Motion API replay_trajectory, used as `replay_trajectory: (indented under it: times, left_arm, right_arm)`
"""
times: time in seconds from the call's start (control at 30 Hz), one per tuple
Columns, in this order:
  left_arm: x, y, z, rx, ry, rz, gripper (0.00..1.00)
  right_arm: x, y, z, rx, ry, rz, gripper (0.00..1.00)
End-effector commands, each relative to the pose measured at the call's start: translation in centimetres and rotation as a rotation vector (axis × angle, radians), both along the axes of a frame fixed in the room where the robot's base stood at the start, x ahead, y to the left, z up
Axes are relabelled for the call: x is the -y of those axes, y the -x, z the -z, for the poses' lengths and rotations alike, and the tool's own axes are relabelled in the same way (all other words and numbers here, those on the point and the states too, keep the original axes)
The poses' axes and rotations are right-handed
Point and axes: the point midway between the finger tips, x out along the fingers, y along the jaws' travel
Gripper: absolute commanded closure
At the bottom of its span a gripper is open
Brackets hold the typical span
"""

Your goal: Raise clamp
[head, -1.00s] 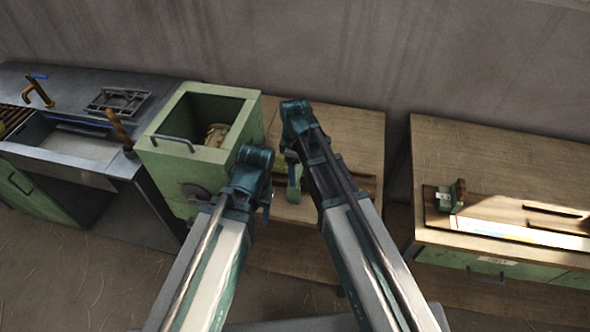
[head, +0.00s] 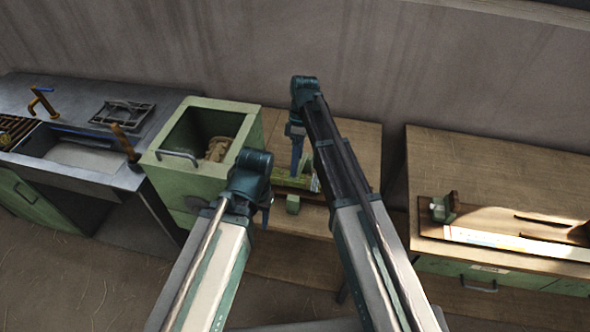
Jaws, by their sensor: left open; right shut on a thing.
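What looks like the green clamp stands on the wooden bench in the middle, with a small green block (head: 293,203) at its front and a flat greenish part (head: 292,183) behind it. My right gripper (head: 297,168) points down over this part and is shut on a piece of it; the arm and fingers hide the contact. My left gripper (head: 266,215) is open, left of and in front of the clamp, and holds nothing that I can see.
A green open-topped box (head: 166,178) with a tan item inside stands close left of my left gripper. A metal sink unit (head: 76,148) is further left. A second wooden bench (head: 490,165) on the right holds a small green device (head: 444,208).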

Motion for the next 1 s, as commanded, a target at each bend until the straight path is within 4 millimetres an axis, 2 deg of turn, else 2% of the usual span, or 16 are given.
replay_trajectory:
  times: [0.03,0.43,0.47,0.5,0.6,1.0]
  left_arm:
    - [-0.01,0.0,-0.26,0.0,0.0,0.0,0.5]
    - [0.0,0.0,-0.28,0.0,0.0,0.0,0.5]
    - [0.0,0.0,-0.28,0.0,0.0,0.0,0.5]
    - [0.0,0.0,-0.28,0.0,0.0,0.0,0.5]
    - [0.0,0.0,-0.28,0.0,0.0,0.0,0.5]
    - [0.0,0.01,-0.77,0.0,0.0,0.0,0.5]
  right_arm:
    - [0.07,-0.9,-0.46,-0.02,-0.01,0.003,1.0]
    - [0.18,-0.85,-0.85,-0.053,-0.024,0.002,1.0]
    - [0.18,-0.85,-0.85,-0.053,-0.024,0.002,0.24]
    - [0.18,-0.85,-0.85,-0.053,-0.023,0.002,0.16]
    - [0.19,-0.83,-0.85,-0.053,-0.023,0.002,0.0]
    - [0.25,-0.96,-1.34,-0.055,-0.022,0.002,0.0]
